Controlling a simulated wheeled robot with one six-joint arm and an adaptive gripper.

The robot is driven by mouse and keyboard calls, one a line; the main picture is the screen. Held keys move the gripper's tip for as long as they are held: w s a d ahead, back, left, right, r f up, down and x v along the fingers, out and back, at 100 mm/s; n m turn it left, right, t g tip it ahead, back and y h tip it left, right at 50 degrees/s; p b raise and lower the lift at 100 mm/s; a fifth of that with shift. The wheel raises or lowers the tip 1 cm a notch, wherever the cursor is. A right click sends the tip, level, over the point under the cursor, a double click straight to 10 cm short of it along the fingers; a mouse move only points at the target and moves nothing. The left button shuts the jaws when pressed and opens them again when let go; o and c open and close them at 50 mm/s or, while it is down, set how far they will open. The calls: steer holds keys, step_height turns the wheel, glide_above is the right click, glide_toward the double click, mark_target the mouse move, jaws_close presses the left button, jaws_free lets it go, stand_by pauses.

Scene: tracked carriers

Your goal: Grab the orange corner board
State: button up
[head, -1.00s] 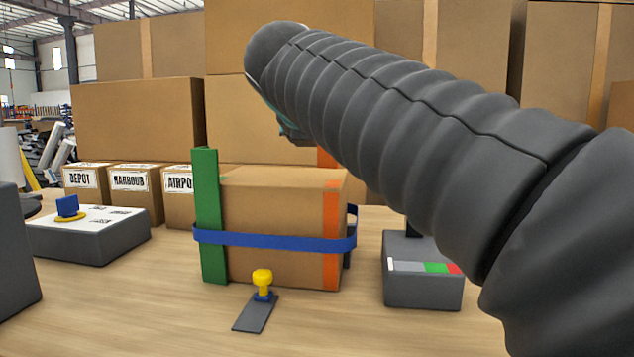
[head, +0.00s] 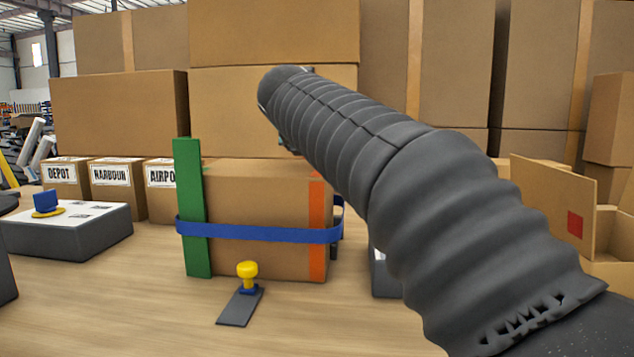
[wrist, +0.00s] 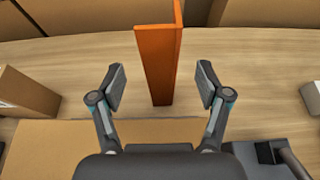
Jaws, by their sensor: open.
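The orange corner board (wrist: 157,62) stands upright on the table in the wrist view, behind the strapped carton. It is L-shaped in section. In the head view I cannot make it out; the carton and my arm block that area. My gripper (wrist: 162,83) is open and empty, one finger on each side of the board's line, with gaps on both sides. The carton (head: 255,200) has an orange strip (head: 317,205) on its right front edge, a green corner board (head: 192,210) at its left and a blue strap (head: 260,233) around it.
A yellow-knobbed device (head: 247,272) lies before the carton. A grey box with a blue knob (head: 65,232) stands left. Labelled boxes (head: 108,185) and large cartons (head: 120,105) stand behind. An open carton (head: 555,205) is at right. A brown box (wrist: 25,105) lies left in the wrist view.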

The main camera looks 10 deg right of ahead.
steer(key=x, duration=0.3)
steer(key=c, duration=1.3)
steer(key=shift+c, duration=0.2)
